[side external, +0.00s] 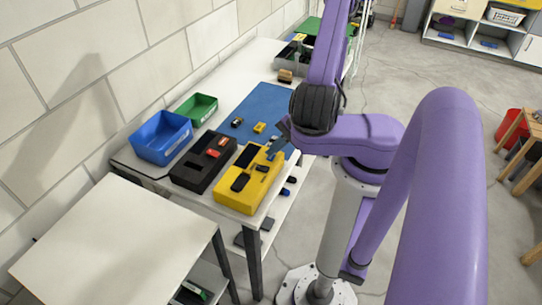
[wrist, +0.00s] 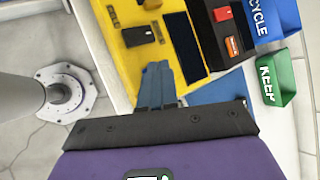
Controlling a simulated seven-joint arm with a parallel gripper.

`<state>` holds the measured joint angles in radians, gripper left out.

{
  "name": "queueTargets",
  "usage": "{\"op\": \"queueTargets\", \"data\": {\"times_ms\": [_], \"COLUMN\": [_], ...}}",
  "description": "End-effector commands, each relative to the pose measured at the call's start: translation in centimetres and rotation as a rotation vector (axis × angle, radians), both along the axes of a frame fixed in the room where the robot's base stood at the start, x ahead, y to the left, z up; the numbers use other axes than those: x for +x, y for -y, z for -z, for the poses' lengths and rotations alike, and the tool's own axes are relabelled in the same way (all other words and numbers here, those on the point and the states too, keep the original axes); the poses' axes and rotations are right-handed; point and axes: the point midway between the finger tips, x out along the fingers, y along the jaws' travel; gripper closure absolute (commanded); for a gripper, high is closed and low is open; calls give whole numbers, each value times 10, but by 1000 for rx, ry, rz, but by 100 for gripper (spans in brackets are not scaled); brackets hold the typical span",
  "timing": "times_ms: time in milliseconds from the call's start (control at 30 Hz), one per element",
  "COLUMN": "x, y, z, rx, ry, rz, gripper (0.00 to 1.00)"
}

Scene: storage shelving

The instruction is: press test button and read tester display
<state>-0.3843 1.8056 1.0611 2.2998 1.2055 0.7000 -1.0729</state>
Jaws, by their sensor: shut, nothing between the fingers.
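The yellow tester (side external: 234,196) lies on the white bench in the side view. In the side view my gripper (side external: 279,137) is partly hidden by the wrist.
A black tray (side external: 186,174) with red and orange pieces stands beside the tester. Beyond are a blue bin (side external: 160,147), a green "KEEP" bin (wrist: 283,73) and a blue mat (side external: 263,106) with small items. The nearer white table (side external: 118,235) is clear.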

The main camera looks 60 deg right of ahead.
Motion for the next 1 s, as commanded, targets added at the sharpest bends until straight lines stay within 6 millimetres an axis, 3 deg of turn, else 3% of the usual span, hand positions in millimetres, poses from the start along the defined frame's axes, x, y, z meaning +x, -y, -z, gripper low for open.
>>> {"op": "queueTargets", "data": {"times_ms": [500, 1000], "x": [0, 0], "y": [0, 0], "z": [1, -14], "rx": [-1, 0], "ry": [-1, 0], "rz": [0, 0], "gripper": [100, 100]}}
